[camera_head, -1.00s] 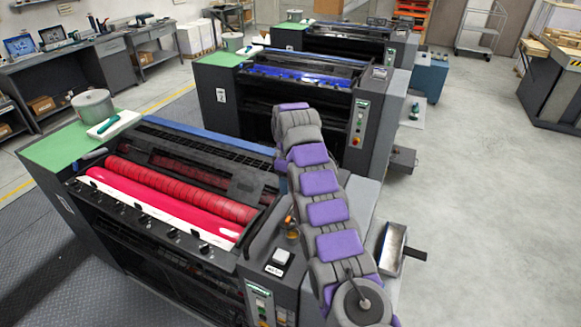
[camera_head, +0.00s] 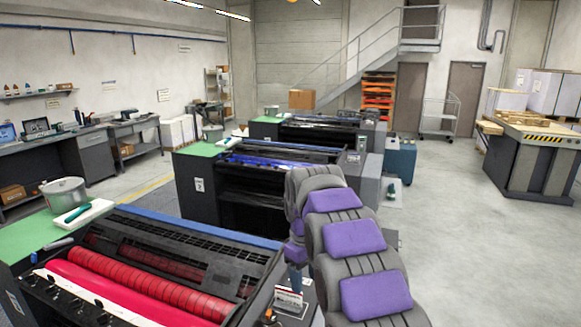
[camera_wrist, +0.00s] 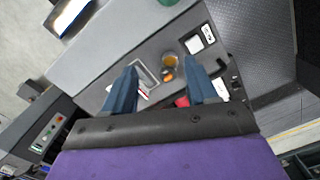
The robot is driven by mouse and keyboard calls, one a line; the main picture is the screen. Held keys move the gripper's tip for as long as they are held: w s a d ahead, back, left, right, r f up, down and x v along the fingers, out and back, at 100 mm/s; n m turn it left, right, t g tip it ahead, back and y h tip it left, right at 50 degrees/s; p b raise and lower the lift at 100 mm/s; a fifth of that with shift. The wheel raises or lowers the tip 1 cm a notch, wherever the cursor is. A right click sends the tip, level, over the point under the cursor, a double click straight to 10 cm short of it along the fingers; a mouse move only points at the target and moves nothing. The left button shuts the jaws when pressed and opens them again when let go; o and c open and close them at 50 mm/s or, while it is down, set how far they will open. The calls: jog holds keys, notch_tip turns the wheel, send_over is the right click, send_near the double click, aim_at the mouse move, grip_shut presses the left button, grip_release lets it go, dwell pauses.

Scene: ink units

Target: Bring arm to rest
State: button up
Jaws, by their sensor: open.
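My arm, grey with purple pads, rises at the lower right of the head view. My gripper shows in the wrist view (camera_wrist: 163,92) with its two blue fingers apart and nothing between them. It is above the grey side top (camera_wrist: 110,58) of an ink unit. A small jar with orange-brown contents (camera_wrist: 168,62), a recessed tray (camera_wrist: 143,75) and a white-labelled box (camera_wrist: 201,38) are on that top, beyond the fingertips. In the head view the fingers are hidden or too small to make out.
The nearest ink unit has red rollers (camera_head: 130,285); one with a blue roller (camera_head: 255,162) stands behind it. A striped-edge table (camera_head: 525,135) stands at right. The right floor (camera_head: 450,230) is open.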

jog(key=s+d+f+m+b, duration=0.3)
jog(key=s+f, duration=0.1)
jog(key=s, duration=1)
jog(key=s+d+f+m+b, duration=0.3)
jog(key=s+d+f, duration=0.1)
jog(key=s, duration=1)
jog(key=s+d+f+m+g+b, duration=0.1)
jog(key=s+d+f+m+b, duration=0.2)
jog(key=s, duration=1.2)
notch_tip(320, 180, down, 2)
jog(key=shift+d+f+b, duration=0.15)
jog(key=shift+b, duration=0.2)
